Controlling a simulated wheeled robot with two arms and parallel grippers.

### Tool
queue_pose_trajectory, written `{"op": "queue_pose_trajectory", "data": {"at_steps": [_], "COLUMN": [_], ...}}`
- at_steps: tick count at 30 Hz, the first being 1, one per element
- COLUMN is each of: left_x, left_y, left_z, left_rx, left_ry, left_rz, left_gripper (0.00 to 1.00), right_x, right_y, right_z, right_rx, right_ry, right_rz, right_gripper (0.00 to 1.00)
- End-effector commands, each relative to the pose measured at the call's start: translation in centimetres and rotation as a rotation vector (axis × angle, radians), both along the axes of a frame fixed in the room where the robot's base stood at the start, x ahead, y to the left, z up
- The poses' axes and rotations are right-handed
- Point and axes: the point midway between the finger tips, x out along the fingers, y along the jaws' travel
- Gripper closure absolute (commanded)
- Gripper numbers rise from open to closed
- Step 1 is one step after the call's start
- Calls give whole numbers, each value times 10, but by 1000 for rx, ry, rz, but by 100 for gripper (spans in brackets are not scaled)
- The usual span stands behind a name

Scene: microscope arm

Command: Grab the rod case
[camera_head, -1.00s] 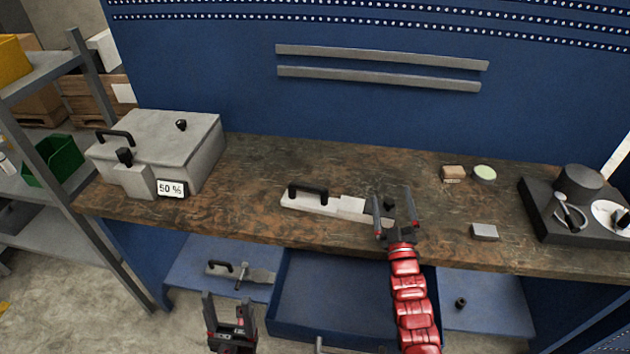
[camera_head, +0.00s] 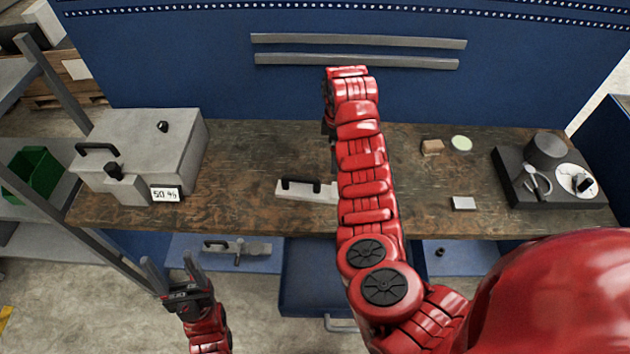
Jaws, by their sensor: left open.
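A long, flat, pale case with a black handle (camera_head: 291,189) lies on the wooden bench and looks most like the rod case; I cannot be sure. Its right part is hidden behind my right arm. My left gripper (camera_head: 172,268) is open and empty, in front of the bench at the lower left, apart from the case. My right arm reaches up across the middle of the view. Its gripper is mostly hidden behind the arm, with only a dark part showing above the bench, so its jaws cannot be judged.
A grey box (camera_head: 150,140) with a 50 % label stands at the bench's left. A black-based device (camera_head: 520,185) stands at the right. Small blocks lie between. A blue drawer (camera_head: 310,285) is pulled out below; a handled metal piece (camera_head: 225,247) lies on the lower left shelf.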

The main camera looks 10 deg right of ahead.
Motion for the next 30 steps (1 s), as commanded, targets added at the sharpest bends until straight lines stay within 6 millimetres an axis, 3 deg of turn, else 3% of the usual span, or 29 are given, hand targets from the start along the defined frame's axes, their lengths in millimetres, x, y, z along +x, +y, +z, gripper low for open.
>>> {"op": "queue_pose_trajectory", "data": {"at_steps": [4, 11, 19, 26, 30], "left_x": [0, 0, 0, 0, 0], "left_y": [0, 0, 0, 0, 0], "left_z": [-4, -23, -66, -67, -52], "left_rx": [0, 0, 0, 0, 0], "left_ry": [0, 0, 0, 0, 0], "left_rz": [0, 0, 0, 0, 0], "left_gripper": [36, 36, 36, 36, 36], "right_x": [-6, -4, -4, -5, -6], "right_y": [0, 0, 0, 1, 1], "right_z": [-9, -48, -105, -120, -126], "right_rx": [6, 8, 8, 6, 6], "right_ry": [26, 18, 17, 18, 20], "right_rz": [6, 5, 4, 6, 6], "right_gripper": [0, 0, 0, 0, 0]}}
